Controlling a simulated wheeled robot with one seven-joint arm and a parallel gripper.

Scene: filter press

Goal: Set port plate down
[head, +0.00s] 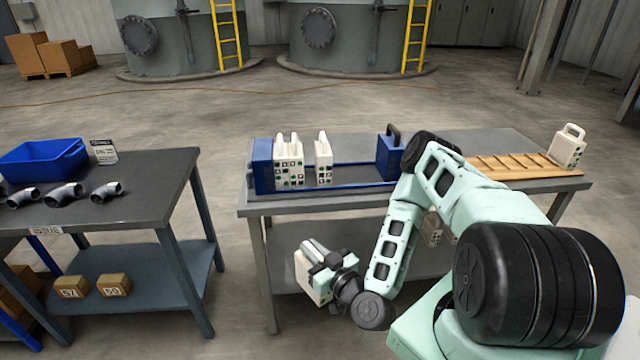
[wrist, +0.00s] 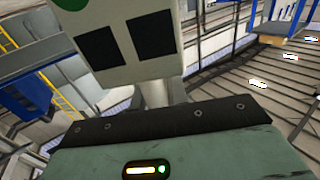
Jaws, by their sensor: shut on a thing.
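My gripper (head: 322,262) is shut on a white port plate (head: 309,278) in front of the grey table, below the level of its top. The plate hangs tilted, partly hidden by the gripper. In the wrist view the plate (wrist: 160,50) fills the upper middle, with black squares and part of a green dot on its face. On the table, the blue filter press (head: 263,166) holds several white plates (head: 289,165) at its left end and one plate (head: 323,160) a little to the right. Another white plate (head: 568,148) stands at the table's right end, beside a slatted wooden rack (head: 520,165).
A second table (head: 150,195) at left carries a blue bin (head: 45,160), grey pipe elbows and a small sign (head: 104,152). Small boxes (head: 113,285) sit on its lower shelf. Floor shows between the two tables. My arm hides part of the press table.

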